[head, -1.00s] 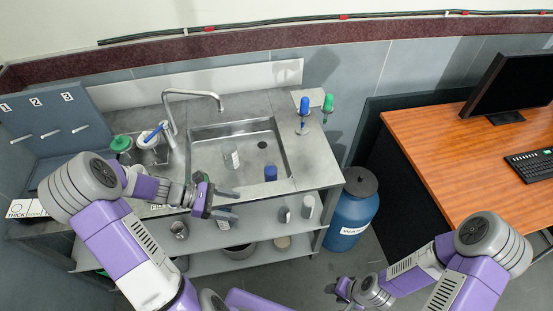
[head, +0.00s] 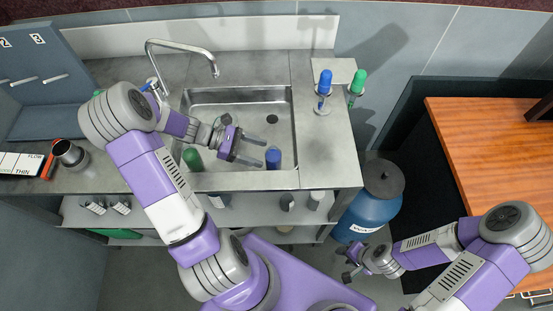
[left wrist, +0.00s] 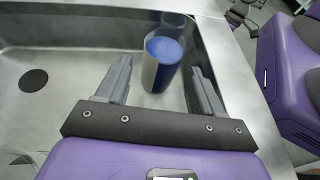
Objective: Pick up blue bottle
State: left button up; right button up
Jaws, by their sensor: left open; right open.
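The blue bottle (head: 273,157) stands in the front right part of the sink (head: 215,95). In the left wrist view the blue bottle (left wrist: 163,50) shows a blue top, a pale label strip and a clear outer wall. My left gripper (head: 258,151) is over the sink, open, its fingers pointing right toward the bottle. In the wrist view the bottle appears between the two fingers of the left gripper (left wrist: 160,68), near the tips; I cannot tell whether either touches it. My right gripper (head: 350,265) is open and empty, low in front of the waste barrel.
A green bottle (head: 192,159) is in the sink's left front. The faucet (head: 180,45) arches over the back. A blue waste barrel (head: 365,205) stands beside the counter.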

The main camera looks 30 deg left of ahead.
aim_at(279, 159)
pick_arm(q)
jog(key=b+x, duration=0.2)
jog(key=x, duration=0.5)
jog(key=shift+d+b, duration=0.3)
jog(key=shift+d, duration=0.05)
jog(key=shift+c, duration=0.2)
jog(key=c, duration=0.8)
jog(key=shift+r, duration=0.15)
